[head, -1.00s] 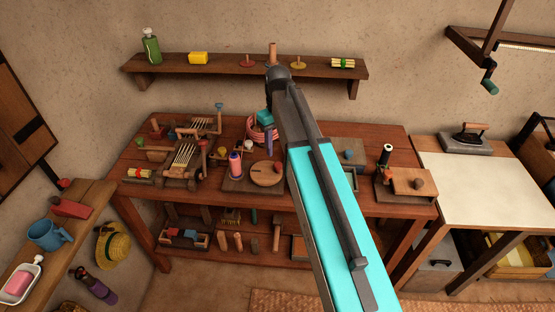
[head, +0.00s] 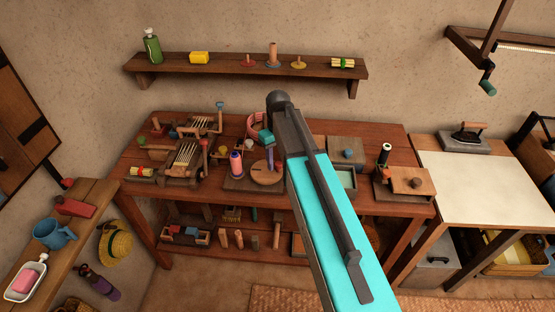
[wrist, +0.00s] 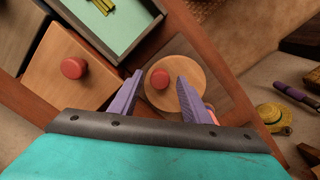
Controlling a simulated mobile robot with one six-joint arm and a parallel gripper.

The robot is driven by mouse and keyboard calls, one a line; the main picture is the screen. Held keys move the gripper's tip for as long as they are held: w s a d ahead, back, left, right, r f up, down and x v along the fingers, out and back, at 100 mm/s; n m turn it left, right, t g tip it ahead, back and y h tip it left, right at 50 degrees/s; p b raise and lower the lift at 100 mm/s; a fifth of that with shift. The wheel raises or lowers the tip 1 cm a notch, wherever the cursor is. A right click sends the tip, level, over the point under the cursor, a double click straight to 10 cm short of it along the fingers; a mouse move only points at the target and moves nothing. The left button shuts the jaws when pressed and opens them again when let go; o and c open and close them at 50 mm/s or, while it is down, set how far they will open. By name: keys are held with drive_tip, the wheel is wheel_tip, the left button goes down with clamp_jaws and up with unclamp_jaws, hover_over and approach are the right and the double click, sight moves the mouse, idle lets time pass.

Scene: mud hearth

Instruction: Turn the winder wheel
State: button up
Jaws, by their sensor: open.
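The winder wheel, a round light-wood disc (head: 266,176), lies flat on a dark base board on the workbench. In the wrist view the disc (wrist: 183,72) carries a red knob (wrist: 160,78) off its centre. My gripper (head: 269,158) is over the disc in the head view, partly hidden by my arm. In the wrist view its two purple fingers (wrist: 157,90) are open, with the knob just beyond and between their tips. I cannot tell how high the tips are above the disc. Nothing is held.
A pink and purple thread spool (head: 236,164) stands left of the disc, close to my gripper. To the right are a block with a knob (head: 347,154) and a shallow tray (wrist: 125,28). A wooden loom-like device (head: 184,157) stands further left.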

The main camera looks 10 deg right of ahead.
drive_tip(key=c, duration=1)
drive_tip(key=shift+c, duration=0.2)
drive_tip(key=shift+w+n, duration=0.2)
drive_tip(key=shift+n, duration=0.2)
drive_tip(key=shift+w+d+n+b, duration=0.1)
drive_tip(key=shift+w+n+b, duration=0.3)
drive_tip(key=shift+n, duration=0.8)
drive_tip(key=n, duration=0.1)
drive_tip(key=w+n, duration=0.1)
drive_tip(key=n, duration=0.1)
drive_tip(key=shift+w+n, duration=0.3)
drive_tip(key=n, duration=0.1)
drive_tip(key=w+a+n, duration=0.1)
drive_tip(key=n, duration=0.1)
drive_tip(key=n+b, duration=0.1)
drive_tip(key=n, duration=0.1)
drive_tip(key=shift+w+a, duration=0.15)
drive_tip(key=shift+w, duration=0.25)
drive_tip(key=shift+w+a+n+b, duration=0.15)
drive_tip(key=shift+a+n, duration=0.15)
drive_tip(key=shift+n, duration=0.75)
drive_tip(key=shift+w+a+n+b, duration=0.1)
drive_tip(key=shift+w+a+n, duration=0.15)
drive_tip(key=shift+n, duration=0.75)
drive_tip(key=shift+w+a+n+b, duration=0.1)
drive_tip(key=shift+a+n, duration=0.25)
drive_tip(key=shift+n, duration=0.7)
